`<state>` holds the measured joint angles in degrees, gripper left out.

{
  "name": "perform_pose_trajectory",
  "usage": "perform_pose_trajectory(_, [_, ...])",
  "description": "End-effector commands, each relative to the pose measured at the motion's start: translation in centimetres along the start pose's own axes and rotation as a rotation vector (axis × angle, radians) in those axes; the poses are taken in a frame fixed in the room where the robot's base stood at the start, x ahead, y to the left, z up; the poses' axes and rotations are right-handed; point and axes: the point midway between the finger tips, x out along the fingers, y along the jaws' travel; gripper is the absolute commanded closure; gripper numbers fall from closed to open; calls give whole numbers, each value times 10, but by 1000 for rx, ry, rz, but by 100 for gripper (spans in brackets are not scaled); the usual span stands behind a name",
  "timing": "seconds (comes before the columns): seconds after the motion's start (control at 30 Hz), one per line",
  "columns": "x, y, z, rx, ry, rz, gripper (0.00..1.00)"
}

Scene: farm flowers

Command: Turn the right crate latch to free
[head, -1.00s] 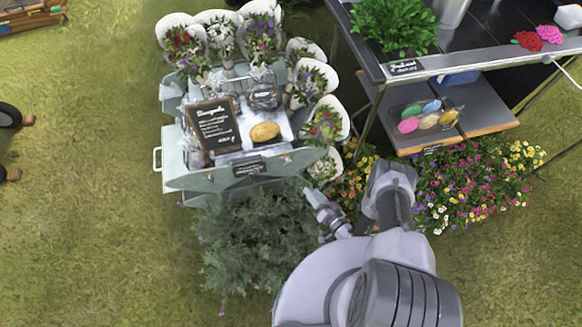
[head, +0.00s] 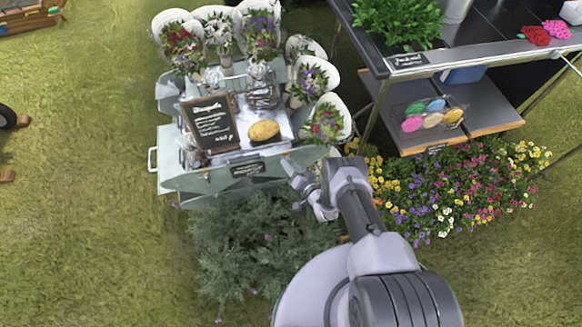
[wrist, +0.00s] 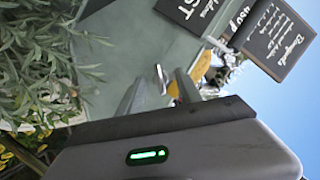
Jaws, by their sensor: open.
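The pale green crate (head: 195,181) shows in the head view at the centre left, with a small black sign (head: 248,168) on its front. The wrist view shows its front panel (wrist: 118,58) close up and tilted. A small silver latch (wrist: 160,75) stands out from that panel, in line with the gap between my fingers. My gripper (head: 290,168) is open at the crate's right front corner. In the wrist view its two fingers point at the panel, one on each side of the latch. I cannot tell whether they touch it. In the head view my gripper hides this corner.
Bouquets in white wraps, a chalkboard (head: 211,124) and a yellow oval item (head: 263,131) are on the crate. Grey-green foliage (head: 262,240) fills the space below its front. A flower bed (head: 465,190) and a dark display table (head: 480,62) stand right.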

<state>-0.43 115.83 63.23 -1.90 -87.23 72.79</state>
Motion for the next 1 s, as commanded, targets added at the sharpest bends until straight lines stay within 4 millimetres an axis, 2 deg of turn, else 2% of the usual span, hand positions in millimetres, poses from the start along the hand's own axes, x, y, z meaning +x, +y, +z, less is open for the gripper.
perform_pose_trajectory(0.07, [0, 0, 0, 0, 0, 0, 58])
perform_pose_trajectory(0.1, [0, 0, 0, 0, 0, 0, 62])
perform_pose_trajectory(0.3, [-1, 0, 0, 0, 0, 0, 100])
perform_pose_trajectory(0.73, [-1, -1, 0, -21, 0, 8, 100])
perform_pose_trajectory(1.0, [-1, -4, -1, -156, -2, 64, 100])
